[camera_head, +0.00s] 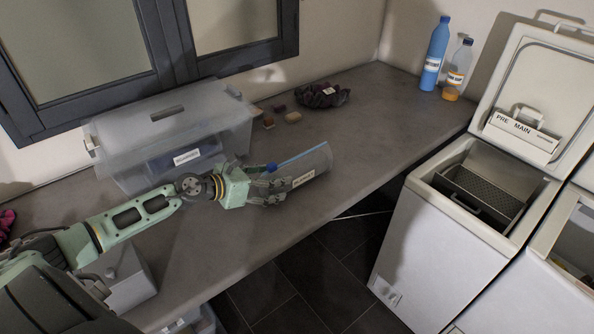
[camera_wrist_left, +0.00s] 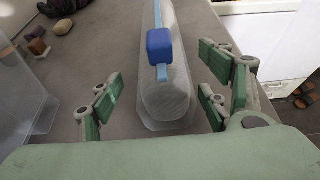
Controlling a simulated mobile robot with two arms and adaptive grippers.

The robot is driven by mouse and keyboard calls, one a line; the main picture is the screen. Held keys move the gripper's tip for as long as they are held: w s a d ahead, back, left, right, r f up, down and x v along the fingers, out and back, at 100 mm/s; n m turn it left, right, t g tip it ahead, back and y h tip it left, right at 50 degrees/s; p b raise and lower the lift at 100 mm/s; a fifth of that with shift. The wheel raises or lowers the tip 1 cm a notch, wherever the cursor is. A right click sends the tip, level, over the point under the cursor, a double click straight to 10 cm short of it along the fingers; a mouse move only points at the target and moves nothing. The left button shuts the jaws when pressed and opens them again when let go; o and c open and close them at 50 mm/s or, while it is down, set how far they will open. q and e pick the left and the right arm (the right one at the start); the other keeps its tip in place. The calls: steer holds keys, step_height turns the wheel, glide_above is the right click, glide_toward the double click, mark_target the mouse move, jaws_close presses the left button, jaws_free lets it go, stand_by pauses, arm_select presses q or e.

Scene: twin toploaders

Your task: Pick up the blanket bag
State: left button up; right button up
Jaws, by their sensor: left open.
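The blanket bag (camera_head: 309,165) is a clear, greyish bag with a blue zip strip and a white label. It lies on the grey counter in the head view. In the left wrist view the bag (camera_wrist_left: 165,100) stretches away from me, with a blue zip pull (camera_wrist_left: 160,45) on top. My left gripper (camera_head: 285,187) is open at the bag's near end. In the left wrist view the fingers of my left gripper (camera_wrist_left: 158,100) stand on both sides of the bag, with a gap visible on each side. My right gripper is not in view.
A clear lidded bin (camera_head: 135,170) with a label stands left of the bag. Small blocks (camera_head: 292,117) and a dark cloth bundle (camera_head: 322,95) lie behind it. Blue (camera_head: 434,55) and orange (camera_head: 457,70) bottles stand at the far right. An open toploader (camera_head: 440,240) stands right of the counter.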

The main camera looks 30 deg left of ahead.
mark_target(297, 170)
arm_select(q)
steer(key=p+x, duration=0.1)
steer(key=x, duration=0.2)
steer(key=shift+w+d, duration=0.15)
steer(key=shift+d, duration=0.15)
steer(key=shift+w+d+f, duration=0.2)
steer(key=shift+w+f, duration=0.1)
steer(key=shift+w, duration=0.1)
steer(key=shift+c, duration=0.3)
steer(key=c, duration=1.5)
steer(key=shift+r, duration=0.15)
steer(key=shift+c, duration=0.4)
